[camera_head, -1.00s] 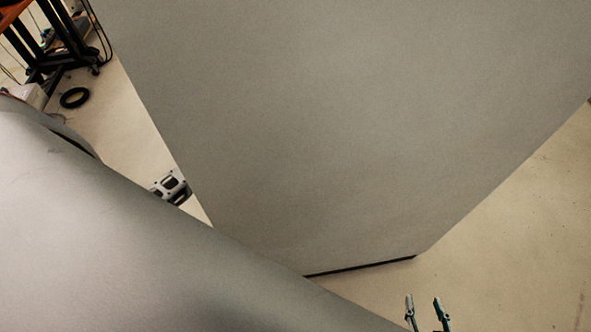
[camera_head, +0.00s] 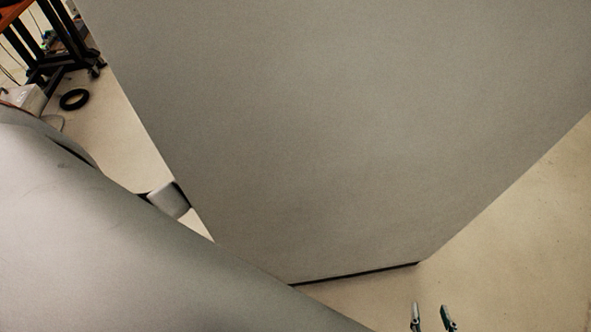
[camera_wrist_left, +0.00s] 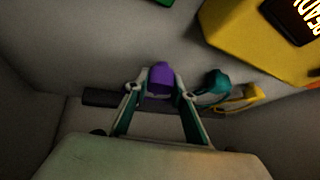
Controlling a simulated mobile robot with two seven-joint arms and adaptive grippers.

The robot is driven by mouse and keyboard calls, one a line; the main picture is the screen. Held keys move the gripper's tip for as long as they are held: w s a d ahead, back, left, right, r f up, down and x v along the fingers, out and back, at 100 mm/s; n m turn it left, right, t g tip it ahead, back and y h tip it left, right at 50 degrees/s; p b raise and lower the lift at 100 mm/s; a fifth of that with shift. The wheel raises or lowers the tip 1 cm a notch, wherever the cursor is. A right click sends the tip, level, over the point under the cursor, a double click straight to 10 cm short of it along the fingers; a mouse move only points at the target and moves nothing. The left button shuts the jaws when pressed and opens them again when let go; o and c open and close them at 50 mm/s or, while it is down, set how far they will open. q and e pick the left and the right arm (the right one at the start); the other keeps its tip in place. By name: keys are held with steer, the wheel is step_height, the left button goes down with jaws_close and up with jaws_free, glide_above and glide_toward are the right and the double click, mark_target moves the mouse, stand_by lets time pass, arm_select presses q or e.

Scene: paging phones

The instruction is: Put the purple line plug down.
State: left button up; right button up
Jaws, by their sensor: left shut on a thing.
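In the left wrist view, the purple line plug (camera_wrist_left: 160,78) is between the fingertips of my left gripper (camera_wrist_left: 160,90), which is shut on it. A dark horizontal bar (camera_wrist_left: 100,98) shows behind the fingers, and I cannot tell whether the plug touches it. In the head view my left arm covers the lower left, and the plug is not visible there. My right gripper (camera_head: 432,318) shows at the bottom edge of the head view, fingertips apart, with nothing between them.
A teal plug (camera_wrist_left: 215,84) and a yellow plug (camera_wrist_left: 248,97) are right of my left gripper. A yellow box (camera_wrist_left: 262,40) with a dark display is at the upper right. A large grey panel (camera_head: 340,130) fills the head view's middle. An orange-topped table (camera_head: 12,16) stands far left.

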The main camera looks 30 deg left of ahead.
arm_select(q)
steer(key=shift+s+f, duration=0.2)
steer(key=shift+f, duration=0.8)
steer(key=o, duration=1.1)
